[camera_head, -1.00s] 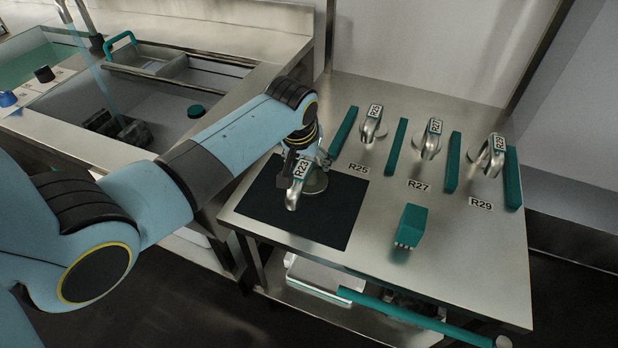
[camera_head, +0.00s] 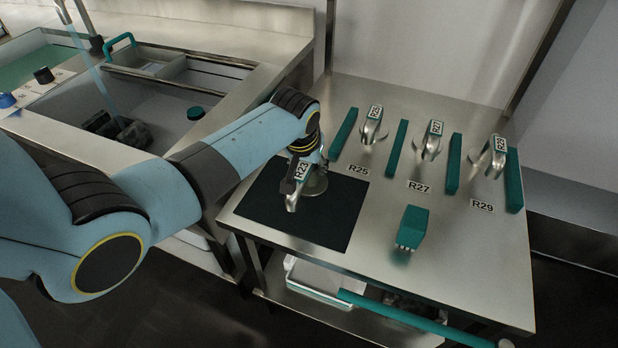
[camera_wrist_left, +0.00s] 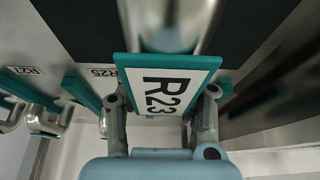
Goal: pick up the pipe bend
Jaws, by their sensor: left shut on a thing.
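The pipe bend labelled R23 (camera_head: 292,202) is a shiny metal bend with a white label plate, at the black mat (camera_head: 335,228) in the head view. I cannot tell whether it touches the mat. My left gripper (camera_head: 294,178) is shut on it from above. In the left wrist view, the teal-edged R23 plate (camera_wrist_left: 168,88) lies between the two fingers of my left gripper (camera_wrist_left: 162,115), with the metal pipe beyond it. The pipe's far end is hidden there. My right gripper is not in view.
Other metal bends, R25 (camera_head: 373,128), R27 (camera_head: 431,143) and R29 (camera_head: 492,158), stand at the back between teal dividers (camera_head: 453,163). A teal brush-like block (camera_head: 411,228) stands at the front. A sink (camera_head: 130,85) is on the left. The front right worktop is clear.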

